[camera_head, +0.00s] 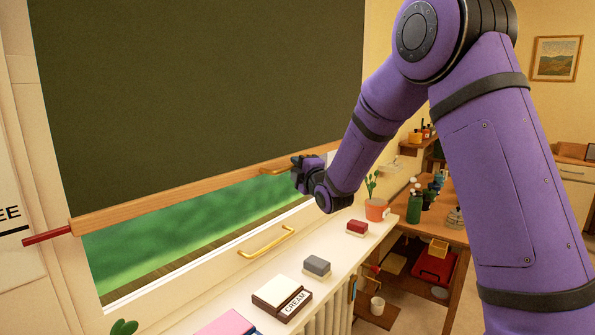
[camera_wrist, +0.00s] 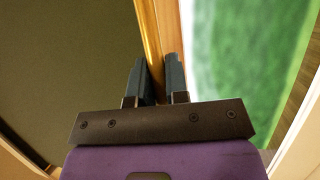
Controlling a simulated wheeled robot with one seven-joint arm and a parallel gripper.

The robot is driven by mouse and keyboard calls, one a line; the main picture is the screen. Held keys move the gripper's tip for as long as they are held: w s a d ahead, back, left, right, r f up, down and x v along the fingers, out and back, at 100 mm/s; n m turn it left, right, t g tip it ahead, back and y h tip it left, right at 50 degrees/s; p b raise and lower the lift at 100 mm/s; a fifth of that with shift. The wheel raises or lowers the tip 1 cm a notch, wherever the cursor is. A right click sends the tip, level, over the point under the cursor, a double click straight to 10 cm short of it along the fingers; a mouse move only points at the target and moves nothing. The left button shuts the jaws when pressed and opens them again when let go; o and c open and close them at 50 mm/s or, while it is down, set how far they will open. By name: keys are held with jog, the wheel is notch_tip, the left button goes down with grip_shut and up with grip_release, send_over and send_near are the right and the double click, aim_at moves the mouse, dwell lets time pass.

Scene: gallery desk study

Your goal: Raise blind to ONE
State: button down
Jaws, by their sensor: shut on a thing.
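The dark green blind (camera_head: 200,90) hangs over most of the window, with a strip of window open below it. Its wooden bottom bar (camera_head: 150,207) slopes up to the right in the picture. A red pointer (camera_head: 47,237) sticks out from the bar's left end, close to a black line (camera_head: 14,231) under letters ending in "EE" on the wall strip. My gripper (camera_head: 292,172) is at the blind's brass handle (camera_head: 275,170). In the wrist view my gripper (camera_wrist: 160,65) is shut on the brass handle (camera_wrist: 149,40). No ONE mark shows.
Below, a second brass handle (camera_head: 267,242) is on the window frame. The white sill (camera_head: 330,262) holds a CREAM block holder (camera_head: 282,297), a grey block (camera_head: 316,266), a red block (camera_head: 357,227) and a potted cactus (camera_head: 376,208). A cluttered desk (camera_head: 450,233) stands right.

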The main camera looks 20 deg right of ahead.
notch_tip(320, 180, up, 41)
dwell(0.5)
jog(key=c, duration=1.1)
grip_release()
jog(key=v, duration=1)
jog(key=shift+s+d+f, duration=0.1)
jog(key=shift+s+d, duration=0.05)
jog(key=shift+s, duration=0.25)
